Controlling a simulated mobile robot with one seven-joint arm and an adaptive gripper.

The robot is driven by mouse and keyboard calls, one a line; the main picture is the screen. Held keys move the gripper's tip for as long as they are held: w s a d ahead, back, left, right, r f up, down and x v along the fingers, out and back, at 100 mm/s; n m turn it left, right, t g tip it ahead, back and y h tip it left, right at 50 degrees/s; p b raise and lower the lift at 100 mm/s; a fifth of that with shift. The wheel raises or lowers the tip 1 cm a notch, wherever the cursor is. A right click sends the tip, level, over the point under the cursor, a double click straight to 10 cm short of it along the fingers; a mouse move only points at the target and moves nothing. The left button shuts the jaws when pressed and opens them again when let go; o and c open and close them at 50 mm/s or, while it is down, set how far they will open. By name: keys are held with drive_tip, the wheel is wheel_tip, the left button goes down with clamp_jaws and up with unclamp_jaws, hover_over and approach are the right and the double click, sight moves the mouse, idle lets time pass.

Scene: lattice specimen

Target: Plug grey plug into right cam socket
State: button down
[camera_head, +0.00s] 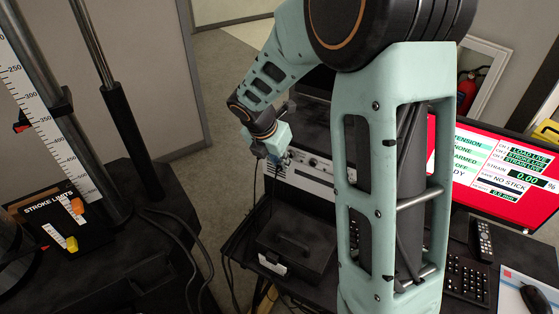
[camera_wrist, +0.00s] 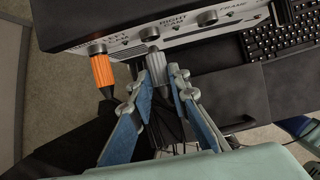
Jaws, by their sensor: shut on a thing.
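The grey plug (camera_wrist: 157,68) is between the fingertips of my gripper (camera_wrist: 158,78), which is shut on it. The plug points at the right cam socket (camera_wrist: 150,34) on the front of the control box, under the "RIGHT CAM" label. Plug and socket are in line and very close or touching; I cannot tell how far the plug is in. In the head view my gripper (camera_head: 273,152) is at the box front (camera_head: 305,178), and the plug cannot be made out there.
An orange plug (camera_wrist: 102,71) sits in the left cam socket (camera_wrist: 97,49), close beside my left finger. Another socket (camera_wrist: 207,18) is to the right. Dark cables hang below the gripper. A keyboard (camera_wrist: 281,40) lies at right, and a black case (camera_head: 295,245) stands below the box.

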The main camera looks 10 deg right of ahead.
drive_tip(key=shift+w+d+r+p, duration=0.1)
drive_tip(key=shift+w+d+p, duration=0.35)
drive_tip(key=shift+w+d, duration=0.3)
idle(1.5)
drive_tip(key=c, duration=1.9)
unclamp_jaws()
drive_tip(key=shift+w+d, duration=0.1)
drive_tip(key=shift+o, duration=0.8)
drive_tip(key=o, duration=0.5)
drive_tip(key=shift+p+v, duration=1.6)
drive_tip(key=shift+v, duration=0.85)
